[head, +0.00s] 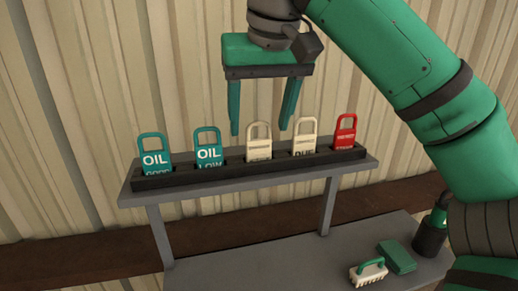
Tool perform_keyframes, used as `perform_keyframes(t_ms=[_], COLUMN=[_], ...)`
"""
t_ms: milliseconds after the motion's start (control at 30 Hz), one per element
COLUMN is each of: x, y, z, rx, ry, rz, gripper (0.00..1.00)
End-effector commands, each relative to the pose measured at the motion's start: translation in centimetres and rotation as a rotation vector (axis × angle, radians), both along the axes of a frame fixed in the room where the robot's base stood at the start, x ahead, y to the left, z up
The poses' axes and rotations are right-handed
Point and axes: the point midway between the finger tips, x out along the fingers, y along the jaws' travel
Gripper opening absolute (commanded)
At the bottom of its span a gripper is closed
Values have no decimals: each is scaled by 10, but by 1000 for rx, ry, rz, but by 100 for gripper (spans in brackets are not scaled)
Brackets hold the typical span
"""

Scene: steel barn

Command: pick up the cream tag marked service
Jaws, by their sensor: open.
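Two cream tags stand upright in a dark slotted rack (190,179) on a raised grey shelf. The left cream tag (258,151) is in the middle of the row; its small print is too blurred to read. The right cream tag (304,147) has small print above larger letters, partly hidden by the rack, that look like "DUE". I cannot tell for sure which is marked service. My gripper (260,130) points down, open and empty. Its fingertips appear on either side of the left cream tag's loop; I cannot tell their depth relative to it.
Teal OIL tags stand at left (154,156) and second from left (208,149); a red tag (345,133) is at right. A corrugated wall is behind.

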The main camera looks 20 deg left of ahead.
Motion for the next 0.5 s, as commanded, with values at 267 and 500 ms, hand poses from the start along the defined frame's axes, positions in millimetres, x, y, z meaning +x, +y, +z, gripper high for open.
perform_keyframes(t_ms=[267,500], x=[7,15], y=[0,5], z=[-25,-51], rx=[0,0], ry=[0,1], rz=[-1,0], gripper=[62,62])
